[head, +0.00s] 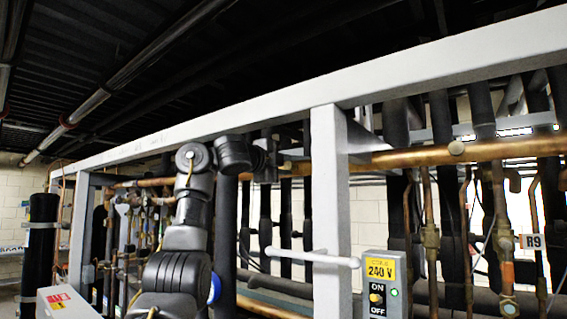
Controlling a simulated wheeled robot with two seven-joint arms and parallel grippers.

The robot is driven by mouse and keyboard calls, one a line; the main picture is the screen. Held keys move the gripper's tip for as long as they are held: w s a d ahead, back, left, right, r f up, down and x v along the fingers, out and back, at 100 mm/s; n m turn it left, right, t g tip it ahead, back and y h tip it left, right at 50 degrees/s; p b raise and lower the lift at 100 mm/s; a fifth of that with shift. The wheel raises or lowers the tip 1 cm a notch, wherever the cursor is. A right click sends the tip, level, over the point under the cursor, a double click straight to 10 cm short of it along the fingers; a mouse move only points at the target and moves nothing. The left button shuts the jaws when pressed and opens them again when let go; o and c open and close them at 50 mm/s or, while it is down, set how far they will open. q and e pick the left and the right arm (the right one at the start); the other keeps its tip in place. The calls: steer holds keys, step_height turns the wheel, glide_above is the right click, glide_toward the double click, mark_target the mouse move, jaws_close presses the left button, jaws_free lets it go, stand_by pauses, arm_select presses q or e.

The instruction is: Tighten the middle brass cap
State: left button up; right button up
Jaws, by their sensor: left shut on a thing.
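My left gripper (274,158) is at the copper pipe behind the rack's front post, reached by my dark arm from below. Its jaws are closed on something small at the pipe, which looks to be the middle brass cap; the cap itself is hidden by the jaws. My right gripper is not in view.
A grey steel beam (250,107) runs above, with an upright post (330,210) just right of the gripper. A 240 V switch box (383,284) and a white bar (315,257) sit lower right. Dark insulated pipes stand behind.

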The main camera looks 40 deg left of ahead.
arm_select(q)
steer(key=shift+m, duration=0.4)
steer(key=o, duration=1)
steer(key=s+d+b, duration=0.1)
steer(key=s+b, duration=0.9)
steer(key=shift+s, duration=0.4)
